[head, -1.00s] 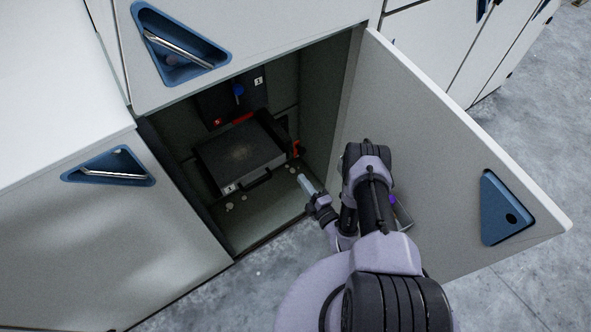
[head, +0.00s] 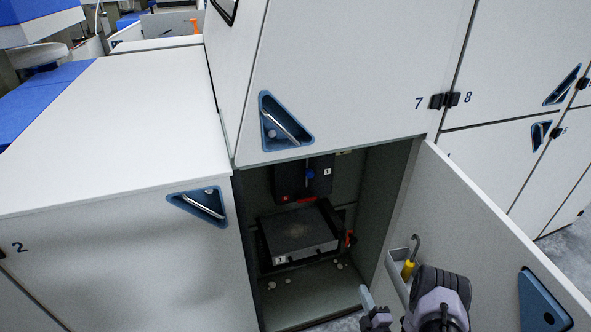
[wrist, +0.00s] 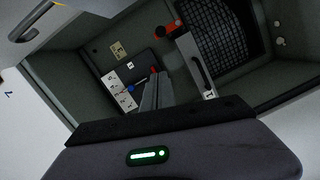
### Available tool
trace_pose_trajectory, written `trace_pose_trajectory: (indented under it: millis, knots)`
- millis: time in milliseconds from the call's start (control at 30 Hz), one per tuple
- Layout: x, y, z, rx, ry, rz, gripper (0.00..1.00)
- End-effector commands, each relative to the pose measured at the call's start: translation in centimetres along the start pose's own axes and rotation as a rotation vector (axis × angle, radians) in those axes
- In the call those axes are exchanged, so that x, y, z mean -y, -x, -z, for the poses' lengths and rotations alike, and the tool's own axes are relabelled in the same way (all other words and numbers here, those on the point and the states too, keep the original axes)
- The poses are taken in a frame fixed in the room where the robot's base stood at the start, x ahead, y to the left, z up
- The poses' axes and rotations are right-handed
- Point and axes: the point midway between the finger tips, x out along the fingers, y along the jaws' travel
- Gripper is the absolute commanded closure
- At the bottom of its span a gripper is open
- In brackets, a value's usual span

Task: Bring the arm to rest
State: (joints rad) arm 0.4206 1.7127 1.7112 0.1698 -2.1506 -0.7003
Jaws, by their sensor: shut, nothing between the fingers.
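My arm reaches up from the bottom right of the head view. My gripper (head: 367,299) is at the mouth of the open cabinet, in front of the lower right of its opening. Its pale fingers are together and hold nothing. In the wrist view the shut fingers of my gripper (wrist: 155,93) point into the cabinet, with a green light on the gripper body below them. The rest of the arm is cut off by the bottom edge of the head view.
A dark drawer unit (head: 298,232) sits inside the cabinet, below a panel with a blue knob (head: 310,174). The open door (head: 470,235) stands right of my arm, with a pocket holding a yellow-handled hook (head: 408,268). Small pale bits lie on the cabinet floor.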

Motion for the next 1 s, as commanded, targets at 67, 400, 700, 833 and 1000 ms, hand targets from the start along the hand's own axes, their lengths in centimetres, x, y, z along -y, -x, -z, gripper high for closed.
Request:
trace_pose_trajectory:
  millis: [67,400,700,833,1000]
  knots:
    - [-2.6,-2.0,-0.9,0.032,-0.039,0.011,1.00]
    - [-18.3,-9.1,-2.4,0.259,-0.355,0.090,1.00]
    - [-37.6,-0.4,9.1,0.607,-1.000,0.207,1.00]
    - [-40.0,10.1,16.5,0.751,-1.304,0.290,1.00]
    - [-38.5,22.4,23.7,0.908,-1.600,0.412,1.00]
